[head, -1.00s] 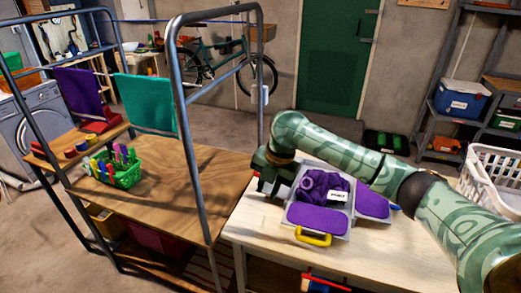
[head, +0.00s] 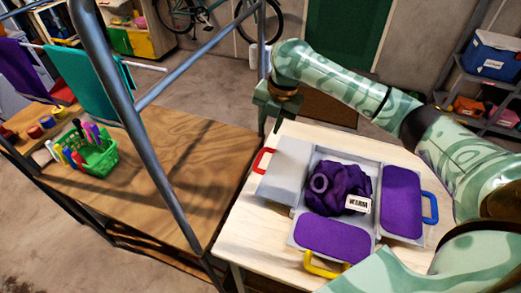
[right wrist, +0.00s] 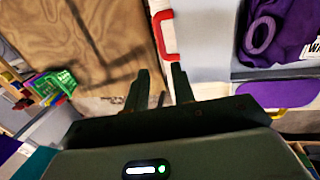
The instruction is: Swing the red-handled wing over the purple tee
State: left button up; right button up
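The purple tee (head: 338,187) lies bunched on the middle of a grey folding board, with a white label on it; it is partly seen in the right wrist view (right wrist: 290,25). The red-handled wing (head: 287,165) lies flat and bare left of the tee. Its red handle (head: 263,160) sticks out on its left side. My right gripper (head: 270,128) is open and empty, behind the handle near the table's far left edge. In the right wrist view, the red handle (right wrist: 168,38) appears just beyond the open fingers (right wrist: 161,76), apart from them. My left gripper is not in view.
The board also has a blue-handled purple wing (head: 403,200) at right and a yellow-handled purple wing (head: 333,237) in front. A metal frame post (head: 150,130) stands left, before a wooden table (head: 180,165) with a green basket (head: 98,158). Pale table (head: 255,225) is clear at front left.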

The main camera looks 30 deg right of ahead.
aim_at(259, 157)
jog(key=b+x, duration=0.5)
jog(key=x, duration=0.8)
jog(key=shift+f, duration=0.25)
jog(key=shift+w+f, duration=0.1)
jog(key=shift+f, duration=0.25)
jog(key=shift+c, duration=0.4)
grip_shut()
